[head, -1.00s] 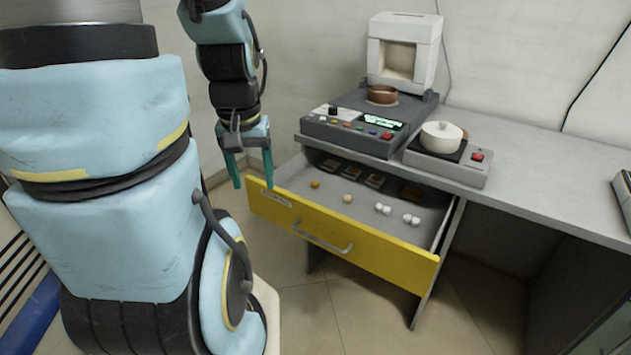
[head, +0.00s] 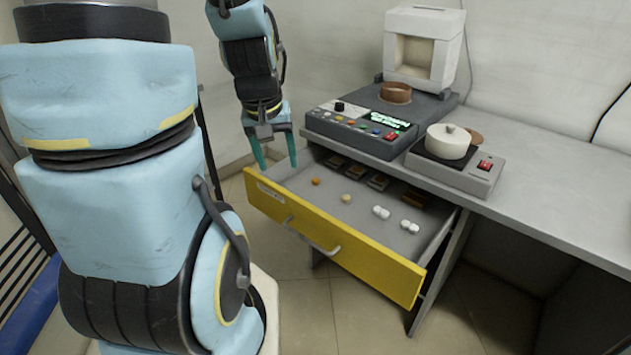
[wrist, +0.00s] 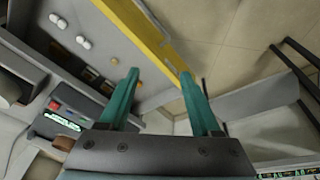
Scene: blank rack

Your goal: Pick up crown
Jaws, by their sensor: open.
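An open drawer with a yellow front (head: 350,252) holds several small pieces. They are an orange one (head: 316,182), a beige one (head: 346,198) and two pairs of white ones (head: 381,212), (head: 410,226). I cannot tell which of these is the crown. My gripper (head: 278,166) is open and empty, pointing down above the drawer's left end. In the wrist view, my gripper's two green fingers (wrist: 160,76) are spread apart with nothing between them. White pieces (wrist: 84,42) show to the upper left there, with the drawer's yellow edge (wrist: 140,28) beside the fingers.
Brown square pieces (head: 380,181) line the drawer's back. On the grey counter (head: 560,190) above stand a control unit (head: 362,128) with a brown bowl (head: 397,92), a white furnace-like box (head: 424,50) and a heater with a white lidded pot (head: 449,142). The counter overhangs the drawer's rear.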

